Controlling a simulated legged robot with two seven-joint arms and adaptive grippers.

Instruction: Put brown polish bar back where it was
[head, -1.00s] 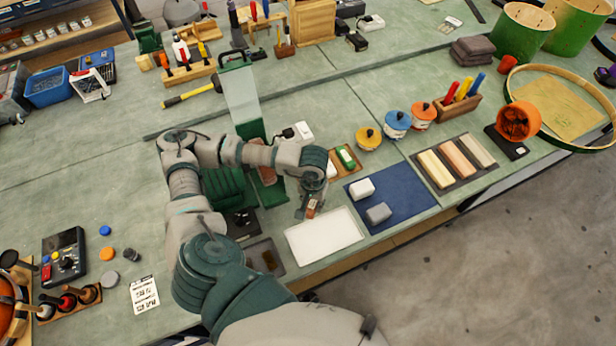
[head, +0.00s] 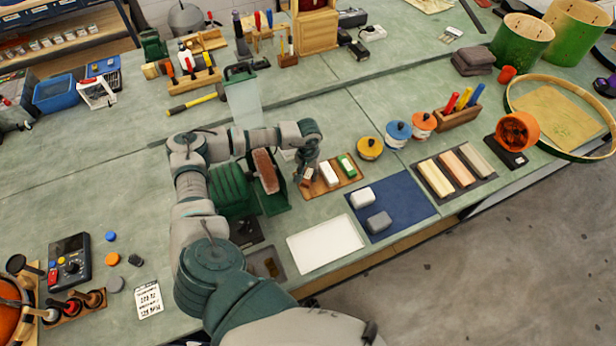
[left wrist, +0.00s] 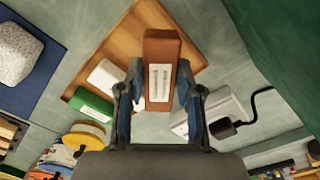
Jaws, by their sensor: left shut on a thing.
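My left gripper (head: 306,176) is shut on the brown polish bar (left wrist: 162,68), which has a white label and stands out between the fingers in the left wrist view. In the head view the brown bar (head: 307,178) is small and partly hidden by the gripper, at the left end of the wooden tray (head: 322,191). A white bar (head: 327,174) and a green bar (head: 346,166) lie in the tray to its right. In the left wrist view the brown bar overlaps the tray's (left wrist: 133,42) edge; I cannot tell whether it touches. My right gripper is out of view.
A green machine with a brown wheel (head: 265,172) stands close left of the gripper. A blue mat (head: 401,205) with two blocks and a white tray (head: 325,244) lie in front. A white box with a black plug (left wrist: 216,115) is close by.

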